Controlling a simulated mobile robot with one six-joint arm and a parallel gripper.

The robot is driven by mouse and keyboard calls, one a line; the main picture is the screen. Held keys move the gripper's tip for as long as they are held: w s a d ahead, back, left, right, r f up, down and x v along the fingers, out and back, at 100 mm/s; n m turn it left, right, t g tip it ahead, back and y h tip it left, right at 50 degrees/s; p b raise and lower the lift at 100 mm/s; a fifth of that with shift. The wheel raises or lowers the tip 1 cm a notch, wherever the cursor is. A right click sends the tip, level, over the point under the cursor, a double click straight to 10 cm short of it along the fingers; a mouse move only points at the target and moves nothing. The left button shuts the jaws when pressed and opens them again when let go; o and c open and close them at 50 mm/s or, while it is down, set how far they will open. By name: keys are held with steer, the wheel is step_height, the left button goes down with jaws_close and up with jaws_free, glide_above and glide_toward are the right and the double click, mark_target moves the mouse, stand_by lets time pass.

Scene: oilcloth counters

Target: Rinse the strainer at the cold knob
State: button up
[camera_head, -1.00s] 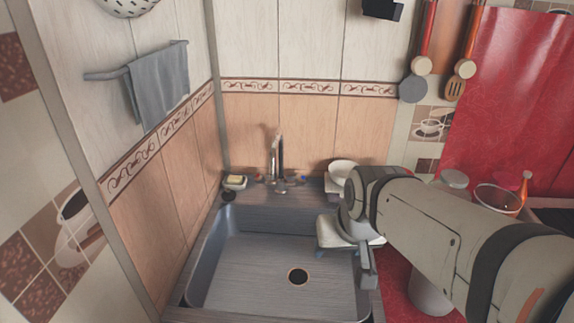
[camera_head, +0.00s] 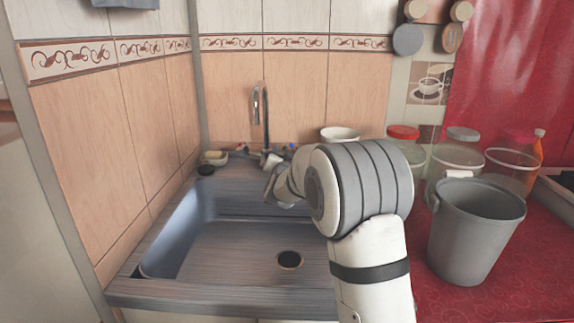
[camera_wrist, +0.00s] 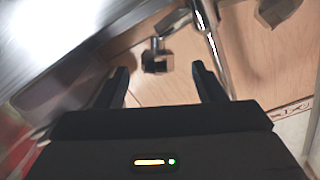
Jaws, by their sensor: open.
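The sink tap (camera_head: 262,115) stands at the back of the sink, with a small blue-marked knob (camera_head: 291,147) to the right of its base. My gripper (camera_head: 271,170) is close in front of the tap base, partly hidden by my arm. In the wrist view my gripper (camera_wrist: 161,70) is open and empty. A metal knob-like part (camera_wrist: 157,58) shows between its fingertips; I cannot tell whether they touch it or which knob it is. The tap's spout (camera_wrist: 212,45) is beside the right finger. No strainer is in view now.
The sink basin (camera_head: 225,255) is empty around its drain (camera_head: 289,260). A soap dish (camera_head: 215,158) is at the back left, a white bowl (camera_head: 340,133) at the back right. A grey bucket (camera_head: 470,235) and several lidded jars stand on the red counter (camera_head: 535,255) at right.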

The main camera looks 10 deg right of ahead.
mark_target(289, 149)
steer(key=x, duration=0.8)
steer(key=shift+w+d+f, duration=0.1)
steer(key=c, duration=1)
steer(key=shift+f+b, duration=0.1)
steer(key=shift+b, duration=0.2)
steer(key=shift+f+b, duration=0.1)
steer(key=shift+b, duration=0.35)
